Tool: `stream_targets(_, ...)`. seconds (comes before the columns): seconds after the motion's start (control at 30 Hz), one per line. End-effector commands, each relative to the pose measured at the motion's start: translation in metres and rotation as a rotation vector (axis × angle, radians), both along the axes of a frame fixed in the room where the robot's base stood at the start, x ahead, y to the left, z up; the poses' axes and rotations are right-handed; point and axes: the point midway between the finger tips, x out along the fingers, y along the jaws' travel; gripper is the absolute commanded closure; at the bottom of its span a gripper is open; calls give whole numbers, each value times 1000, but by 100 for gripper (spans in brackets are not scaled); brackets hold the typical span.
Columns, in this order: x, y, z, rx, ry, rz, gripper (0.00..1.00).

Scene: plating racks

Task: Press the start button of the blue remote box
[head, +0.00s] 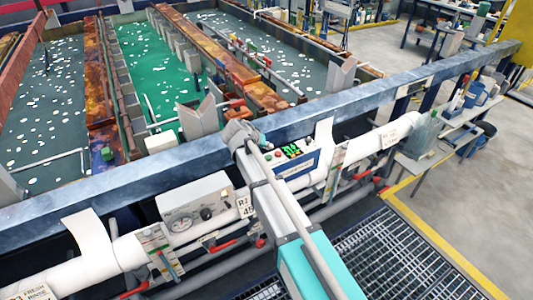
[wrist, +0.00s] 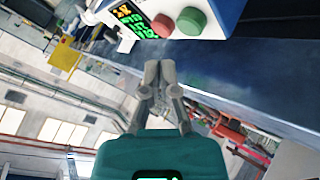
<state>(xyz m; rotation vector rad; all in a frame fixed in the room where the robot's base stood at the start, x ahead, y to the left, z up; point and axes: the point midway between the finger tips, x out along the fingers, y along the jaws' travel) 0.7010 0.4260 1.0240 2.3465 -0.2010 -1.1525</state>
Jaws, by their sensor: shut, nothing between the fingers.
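The blue remote box (head: 305,163) sits on the near side of the long blue rail, just right of my gripper (head: 240,132) in the head view. It has a green-lit display and small buttons on its face. In the wrist view the box (wrist: 232,8) is at the top edge, partly cut off, with a lit display (wrist: 130,18), a red button (wrist: 163,25) and a green button (wrist: 192,21). My gripper (wrist: 160,66) is shut and empty, its fingertips apart from the buttons in the picture. My arm hides part of the box's left side in the head view.
The blue rail (head: 400,92) runs along the tanks, with a green-liquid tank (head: 150,60) behind it. A grey box with a gauge (head: 195,203) stands left of my arm. White pipes (head: 75,262) and red-handled valves lie below. A cluttered bench (head: 455,125) stands at right.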

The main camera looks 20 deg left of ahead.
Motion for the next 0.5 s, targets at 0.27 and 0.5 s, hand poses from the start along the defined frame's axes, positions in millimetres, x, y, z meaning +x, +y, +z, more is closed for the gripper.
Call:
stream_targets(0.27, 0, 0, 24, 0, 0, 0, 100)
stream_targets(0.5, 0, 0, 30, 0, 0, 0, 100)
